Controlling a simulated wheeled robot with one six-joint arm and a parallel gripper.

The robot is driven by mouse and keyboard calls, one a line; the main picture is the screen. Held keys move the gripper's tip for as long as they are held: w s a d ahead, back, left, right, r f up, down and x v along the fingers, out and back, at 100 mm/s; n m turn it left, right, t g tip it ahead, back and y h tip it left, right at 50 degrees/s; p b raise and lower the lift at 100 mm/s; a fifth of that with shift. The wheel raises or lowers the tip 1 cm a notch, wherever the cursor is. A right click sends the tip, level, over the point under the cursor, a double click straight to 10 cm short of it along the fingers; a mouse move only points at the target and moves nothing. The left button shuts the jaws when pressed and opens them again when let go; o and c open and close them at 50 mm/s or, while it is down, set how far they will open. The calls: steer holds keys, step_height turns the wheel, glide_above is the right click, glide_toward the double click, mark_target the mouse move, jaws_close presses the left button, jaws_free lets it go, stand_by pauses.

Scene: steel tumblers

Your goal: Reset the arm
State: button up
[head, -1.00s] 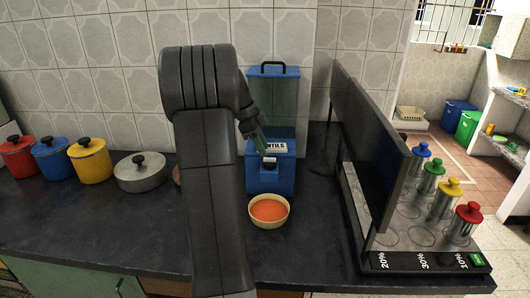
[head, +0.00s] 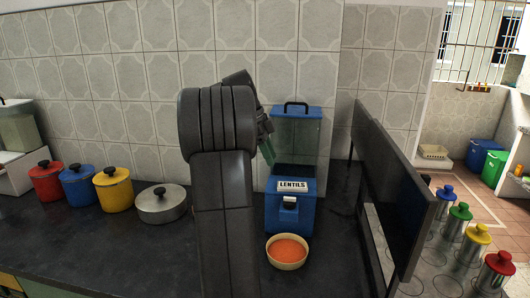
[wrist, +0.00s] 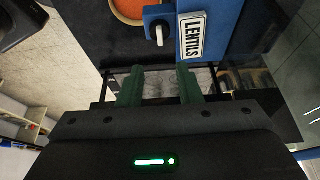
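My gripper (head: 267,150) is at the upper left of the blue lentils dispenser (head: 290,213) in the head view. In the wrist view its two green fingers (wrist: 160,86) are apart with nothing held between them. The dispenser has a clear upper bin and a "LENTILS" label, which also shows in the wrist view (wrist: 192,37). A bowl of orange lentils (head: 287,251) stands at the dispenser's foot. Steel tumblers with blue (head: 444,193), green (head: 460,212), yellow (head: 477,234) and red (head: 499,264) lids stand upright at the right.
A dark upright panel (head: 395,190) stands between the dispenser and the tumblers and hides part of their rack. Red (head: 46,183), blue (head: 78,186) and yellow (head: 113,190) pots and a grey lidded pan (head: 161,206) line the counter's left. A tiled wall (head: 120,90) closes the back.

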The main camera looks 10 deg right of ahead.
mark_target(286, 197)
steer(key=x, duration=1.4)
steer(key=shift+r, duration=0.1)
